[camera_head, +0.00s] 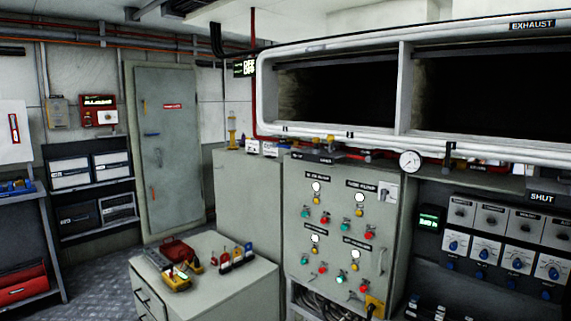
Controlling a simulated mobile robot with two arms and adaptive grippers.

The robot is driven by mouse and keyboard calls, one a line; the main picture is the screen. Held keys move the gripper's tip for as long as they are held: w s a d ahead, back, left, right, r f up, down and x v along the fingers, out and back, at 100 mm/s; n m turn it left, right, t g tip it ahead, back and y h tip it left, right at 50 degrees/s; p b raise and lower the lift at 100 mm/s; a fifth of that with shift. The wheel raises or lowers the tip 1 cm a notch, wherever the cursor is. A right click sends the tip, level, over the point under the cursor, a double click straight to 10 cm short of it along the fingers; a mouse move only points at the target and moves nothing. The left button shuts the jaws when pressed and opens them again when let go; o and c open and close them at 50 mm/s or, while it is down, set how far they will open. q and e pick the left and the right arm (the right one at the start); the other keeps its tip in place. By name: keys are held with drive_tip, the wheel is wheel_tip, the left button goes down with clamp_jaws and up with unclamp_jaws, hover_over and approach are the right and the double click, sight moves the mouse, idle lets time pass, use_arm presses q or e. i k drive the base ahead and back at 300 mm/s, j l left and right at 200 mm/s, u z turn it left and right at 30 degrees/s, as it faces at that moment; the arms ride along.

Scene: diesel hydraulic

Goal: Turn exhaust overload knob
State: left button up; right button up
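Neither of my grippers is in view. A bank of control boxes is on the right wall under a SHUT sign (542,198). Its upper row of grey boxes (491,217) has dark labels too small to read. Its lower row of white boxes (485,248) carries blue knobs (517,263). I cannot tell which knob is the exhaust overload knob. An EXHAUST sign (532,25) is at the top right above the dark duct openings. A grey electrical cabinet (345,222) in the middle has several lamps, coloured buttons and a switch (383,190) at its upper right.
A grey drawer cabinet (215,300) with tools and a red box (176,249) on top stands in front. A round gauge (410,161) hangs under the duct frame (405,90). A closed door (167,150) is at the left. Floor (100,265) shows at the lower left.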

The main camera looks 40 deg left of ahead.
sight(484, 255)
drive_tip(key=u, duration=1.6)
drive_tip(key=z, duration=0.65)
drive_tip(key=i+l+z, duration=0.25)
drive_tip(key=z, duration=0.25)
drive_tip(key=i+l+z, duration=0.1)
drive_tip(key=i+z, duration=0.15)
drive_tip(key=z, duration=0.2)
drive_tip(key=i+z, duration=0.25)
drive_tip(key=z, duration=0.25)
